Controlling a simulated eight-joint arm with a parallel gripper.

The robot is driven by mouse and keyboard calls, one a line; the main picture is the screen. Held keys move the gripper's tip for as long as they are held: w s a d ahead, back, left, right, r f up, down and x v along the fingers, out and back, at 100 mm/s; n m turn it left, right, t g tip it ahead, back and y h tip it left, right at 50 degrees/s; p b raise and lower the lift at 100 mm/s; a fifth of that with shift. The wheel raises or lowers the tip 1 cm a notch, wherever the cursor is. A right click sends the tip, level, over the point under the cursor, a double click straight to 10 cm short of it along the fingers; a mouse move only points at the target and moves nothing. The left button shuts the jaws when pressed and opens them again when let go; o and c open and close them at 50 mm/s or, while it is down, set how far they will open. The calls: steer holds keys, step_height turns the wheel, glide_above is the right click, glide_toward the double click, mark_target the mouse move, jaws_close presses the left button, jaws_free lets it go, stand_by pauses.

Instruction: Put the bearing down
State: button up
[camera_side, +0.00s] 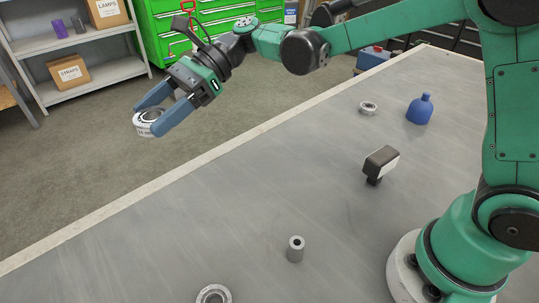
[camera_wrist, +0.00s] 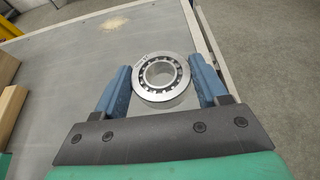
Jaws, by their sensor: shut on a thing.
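The bearing (camera_wrist: 160,95) is a round steel ring with a row of balls around an open centre. My gripper (camera_side: 150,118) is shut on it, with a blue finger on each side of its outer rim. In the wrist view, my gripper (camera_wrist: 160,70) holds the bearing (camera_side: 147,115) with its face towards the camera. In the side view, both are up past the far edge of the grey workbench in the picture, with floor behind. In the wrist view, a grey surface and its right edge show behind the bearing. The gap beneath the bearing cannot be judged.
On the workbench (camera_side: 240,200) stand a blue bottle (camera_side: 419,110), a black block-headed object (camera_side: 380,161) and a grey hollow cylinder (camera_side: 296,250). Two other rings (camera_side: 368,106) (camera_side: 203,297) lie there. Wooden pieces (camera_wrist: 12,108) show at left in the wrist view.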

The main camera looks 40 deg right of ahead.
steer(key=w+d+m+t, duration=0.3)
steer(key=w+d+t, duration=0.1)
steer(key=d, duration=1.1)
steer(key=m+t+h, duration=0.4)
steer(key=m+t, duration=0.1)
steer(key=m, duration=0.1)
glide_above(343, 130)
step_height(343, 130, down, 15)
steer(key=shift+f, duration=2.4)
steer(key=shift+f, duration=0.15)
steer(key=o, duration=1.4)
